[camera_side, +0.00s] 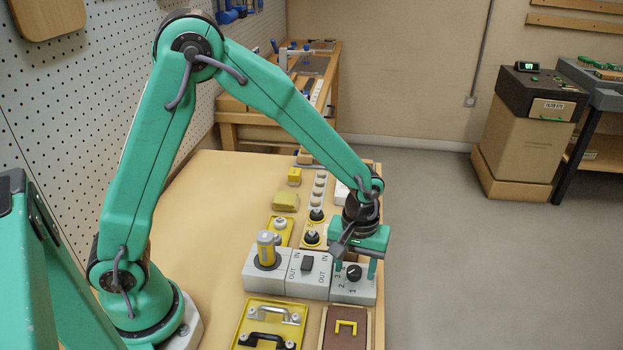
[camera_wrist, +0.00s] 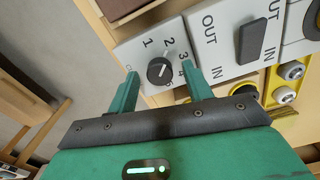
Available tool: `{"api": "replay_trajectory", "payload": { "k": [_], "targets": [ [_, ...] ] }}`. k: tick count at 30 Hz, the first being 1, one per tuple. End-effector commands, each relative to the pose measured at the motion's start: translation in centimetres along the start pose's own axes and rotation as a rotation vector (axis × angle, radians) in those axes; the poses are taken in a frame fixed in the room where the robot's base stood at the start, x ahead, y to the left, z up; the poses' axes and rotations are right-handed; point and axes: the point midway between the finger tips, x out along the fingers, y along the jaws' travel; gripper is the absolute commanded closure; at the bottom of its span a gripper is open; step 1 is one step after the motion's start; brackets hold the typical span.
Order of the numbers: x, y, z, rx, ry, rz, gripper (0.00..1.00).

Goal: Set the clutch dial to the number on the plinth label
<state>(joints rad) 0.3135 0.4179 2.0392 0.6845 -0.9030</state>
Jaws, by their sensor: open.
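The clutch dial is a black round knob (camera_wrist: 160,71) on a grey block with the numbers 1, 2, 3 and 4 around it. It also shows in the side view (camera_side: 354,272). A pale mark shows on the knob, but I cannot tell surely which number it points at. My gripper (camera_side: 355,267) is open above the dial, fingers down, one on each side of the knob. In the wrist view my gripper (camera_wrist: 160,74) shows a gap between each finger and the knob. I cannot make out a plinth label with a readable number.
A black rocker switch (camera_side: 307,263) marked IN and OUT is beside the dial. Left of it a yellow cylinder (camera_side: 267,248) stands in a grey block. A brown panel with a yellow handle (camera_side: 346,328) lies in front. Black-and-yellow knobs (camera_side: 312,238) sit behind. The left bench top is clear.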

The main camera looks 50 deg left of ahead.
Motion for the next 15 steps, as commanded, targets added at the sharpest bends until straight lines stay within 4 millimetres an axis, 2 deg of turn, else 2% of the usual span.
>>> {"api": "replay_trajectory", "payload": {
  "k": [8, 15],
  "targets": [
    [-2.3, 0.1, 0.0, 0.0, 0.002, 0.003, 0.5],
    [-5.5, 0.1, 0.0, 0.0, 0.002, 0.003, 0.5]
  ]
}}
